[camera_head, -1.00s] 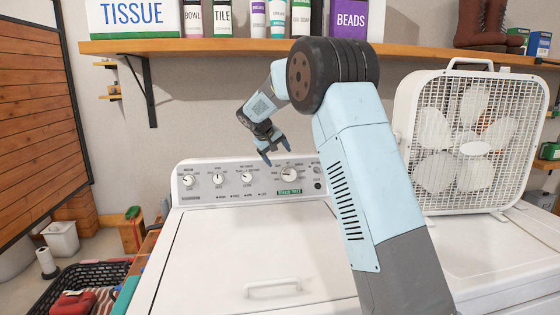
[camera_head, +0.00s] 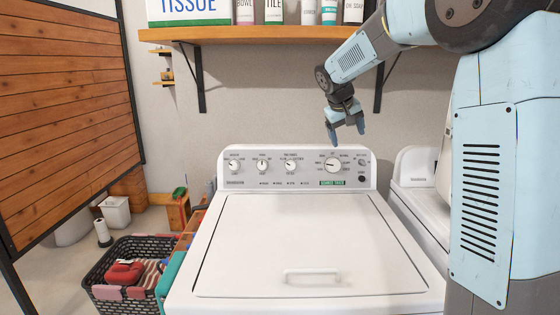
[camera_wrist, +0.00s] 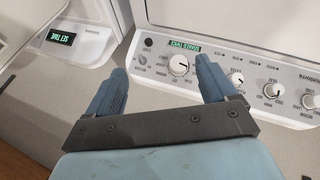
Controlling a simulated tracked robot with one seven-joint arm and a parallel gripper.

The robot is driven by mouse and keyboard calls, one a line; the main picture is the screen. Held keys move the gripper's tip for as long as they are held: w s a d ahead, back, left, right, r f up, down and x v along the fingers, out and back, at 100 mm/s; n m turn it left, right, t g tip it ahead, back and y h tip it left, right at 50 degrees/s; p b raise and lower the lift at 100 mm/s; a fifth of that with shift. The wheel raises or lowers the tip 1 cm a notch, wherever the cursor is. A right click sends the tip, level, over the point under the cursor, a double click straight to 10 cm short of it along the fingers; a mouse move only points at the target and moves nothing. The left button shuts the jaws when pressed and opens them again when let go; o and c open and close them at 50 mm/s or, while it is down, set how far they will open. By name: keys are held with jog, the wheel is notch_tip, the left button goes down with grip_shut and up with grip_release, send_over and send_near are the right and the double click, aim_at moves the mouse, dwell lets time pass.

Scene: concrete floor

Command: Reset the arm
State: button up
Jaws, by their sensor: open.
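My gripper (camera_head: 346,132) is open and empty. It hangs from my blue arm in front of the wall, just above the right part of the washer's control panel (camera_head: 300,170). In the wrist view, the two blue fingers of my gripper (camera_wrist: 160,85) are spread apart with nothing between them. Beyond them lie the washer's large dial (camera_wrist: 179,65) and a green label. I cannot tell the exact gap between the fingertips and the panel.
A white washer lid (camera_head: 310,245) is shut below. A wooden shelf (camera_head: 260,34) with a tissue box and bottles runs above. A black basket (camera_head: 125,265) with cloth stands at the left. A second white machine (camera_head: 415,165) stands at the right, partly hidden by my arm.

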jog(key=s+d+r+y, duration=0.1)
jog(key=s+d+r, duration=0.15)
jog(key=s, duration=0.95)
jog(key=s+f+m+y, duration=0.1)
jog(key=s+f, duration=0.2)
jog(key=s, duration=1.1)
jog(key=s+f+m+y, duration=0.1)
jog(key=s+f, duration=0.2)
jog(key=s, duration=1.1)
jog(key=shift+f+t+y, duration=0.35)
jog(key=shift+t+y, duration=0.05)
